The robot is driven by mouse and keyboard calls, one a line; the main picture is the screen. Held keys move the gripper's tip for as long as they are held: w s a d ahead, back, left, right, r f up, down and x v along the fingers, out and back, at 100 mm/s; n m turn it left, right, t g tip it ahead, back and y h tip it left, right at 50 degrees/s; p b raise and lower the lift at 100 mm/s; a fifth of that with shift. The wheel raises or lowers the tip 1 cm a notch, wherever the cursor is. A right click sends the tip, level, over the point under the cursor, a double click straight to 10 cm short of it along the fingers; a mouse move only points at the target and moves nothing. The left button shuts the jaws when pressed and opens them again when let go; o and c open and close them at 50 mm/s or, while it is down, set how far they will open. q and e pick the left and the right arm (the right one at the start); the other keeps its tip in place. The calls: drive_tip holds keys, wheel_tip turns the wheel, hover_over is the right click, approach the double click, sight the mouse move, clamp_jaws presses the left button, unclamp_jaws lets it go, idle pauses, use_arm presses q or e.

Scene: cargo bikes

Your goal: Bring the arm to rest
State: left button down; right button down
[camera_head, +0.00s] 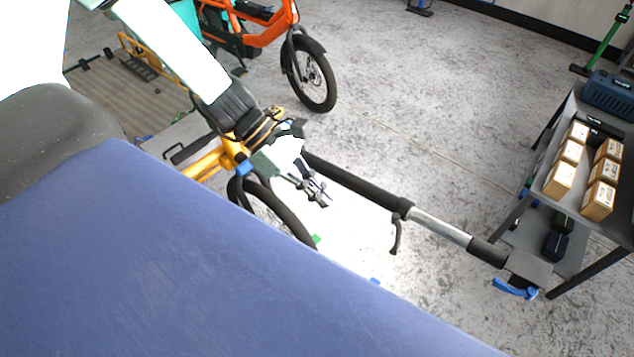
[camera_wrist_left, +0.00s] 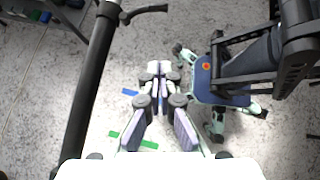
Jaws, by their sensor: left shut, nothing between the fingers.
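My left arm (camera_head: 165,45) comes in from the top left and reaches down over the yellow bike. My left gripper (camera_head: 318,192) is shut and empty, hanging in the air in front of the bike's wheel and just below the dark end of a long bar. In the left wrist view the gripper (camera_wrist_left: 159,70) points away from the camera with its two fingers together, over bare floor with green and blue marks. My right gripper is in neither view.
A black and silver bar (camera_head: 440,227) runs close to the left gripper and also shows in the wrist view (camera_wrist_left: 88,85). The yellow bike (camera_head: 205,163) is under the arm. An orange bike (camera_head: 262,32) stands behind. A table (camera_head: 548,200) with several cartons is at right. Open floor lies between.

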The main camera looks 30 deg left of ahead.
use_arm(q)
drive_tip(key=shift+s+r, duration=0.15)
drive_tip(key=shift+r, duration=0.05)
drive_tip(key=shift+a+f, duration=0.1)
drive_tip(key=shift+a, duration=0.05)
drive_tip(key=s+a+f+m+t+y+b, duration=0.1)
drive_tip(key=s+a+f+m+y, duration=0.1)
drive_tip(key=a+f+m+y, duration=0.25)
drive_tip(key=s+a+f+m+y+b, duration=0.1)
drive_tip(key=f+m+y+b, duration=0.15)
drive_tip(key=f+m, duration=0.35)
drive_tip(key=s+d+f+m+g+y+b, duration=0.1)
drive_tip(key=s+d+f+m+b, duration=0.1)
drive_tip(key=s+f, duration=0.5)
drive_tip(key=s+d+f+m+y+b, duration=0.1)
drive_tip(key=s+f+m+b, duration=0.3)
drive_tip(key=s, duration=0.5)
wheel_tip(320, 180, down, 3)
drive_tip(key=d+m, duration=0.1)
drive_tip(key=m, duration=0.1)
drive_tip(key=shift+s+d+m+g+y+b, duration=0.15)
drive_tip(key=shift+d+m+g+y+b, duration=0.15)
drive_tip(key=shift+m+g, duration=0.1)
drive_tip(key=shift+d, duration=0.1)
